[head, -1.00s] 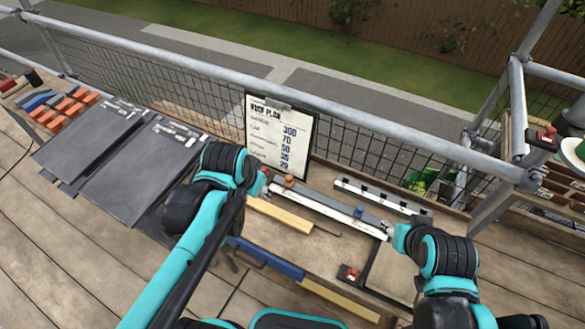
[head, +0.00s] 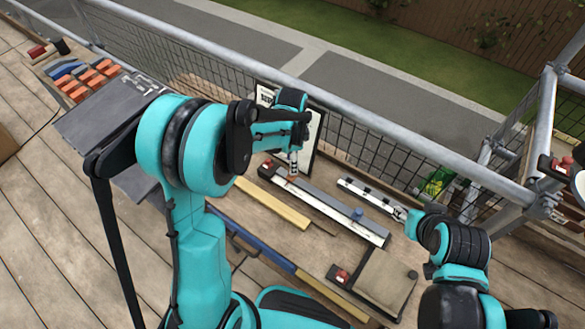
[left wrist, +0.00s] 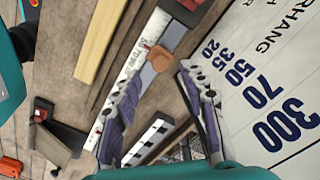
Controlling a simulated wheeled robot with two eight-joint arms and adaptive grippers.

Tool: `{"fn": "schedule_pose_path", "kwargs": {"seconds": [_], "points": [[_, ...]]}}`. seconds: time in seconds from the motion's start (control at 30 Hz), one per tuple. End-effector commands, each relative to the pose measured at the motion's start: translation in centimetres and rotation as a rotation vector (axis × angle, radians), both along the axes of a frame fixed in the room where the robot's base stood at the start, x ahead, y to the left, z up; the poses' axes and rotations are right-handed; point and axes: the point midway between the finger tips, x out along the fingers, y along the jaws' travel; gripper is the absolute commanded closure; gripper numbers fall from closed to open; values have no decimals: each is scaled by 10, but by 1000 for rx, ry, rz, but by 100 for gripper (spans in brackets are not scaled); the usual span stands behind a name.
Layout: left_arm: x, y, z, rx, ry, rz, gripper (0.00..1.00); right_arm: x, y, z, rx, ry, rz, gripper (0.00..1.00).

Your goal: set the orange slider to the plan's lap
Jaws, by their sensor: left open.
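The orange slider (left wrist: 158,58) sits on the long grey-and-white gauge bar (left wrist: 135,70) in the left wrist view. My left gripper (left wrist: 160,100) is open, its two fingers spread to either side in that view, short of the slider; I cannot tell the height gap. In the head view my left gripper (head: 293,168) hangs over the left part of the gauge bar (head: 325,205) and covers the slider area. A blue slider (head: 358,213) is further right on the bar. The plan board (left wrist: 275,100) reads 300, 70, 50, 35, 20. My right gripper (head: 400,213) is beside a marked strip, fingers unclear.
A white strip with black marks (head: 365,193) lies behind the bar. Yellow timber (head: 270,205), a blue tool (head: 255,248) and a board with a red-and-black block (head: 340,275) lie in front. The guard rail (head: 330,105) runs behind.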

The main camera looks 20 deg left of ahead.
Motion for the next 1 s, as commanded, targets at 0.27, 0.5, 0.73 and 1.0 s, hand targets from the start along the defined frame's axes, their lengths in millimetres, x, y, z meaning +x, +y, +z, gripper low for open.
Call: {"fn": "schedule_pose_path", "kwargs": {"seconds": [0.27, 0.5, 0.73, 1.0], "points": [[0, 0, -37, 0, -1, 1, 58, 0, 0, -13, 0, 0, 0, 58], [0, 0, -40, 0, -1, 2, 58, 0, 0, -13, 0, 0, 0, 58], [0, 0, -40, 0, -1, 2, 95, 0, 0, -13, 0, 0, 0, 58], [-2, -6, -40, 0, -1, 0, 100, 0, 0, -14, 0, 0, 0, 58]]}}
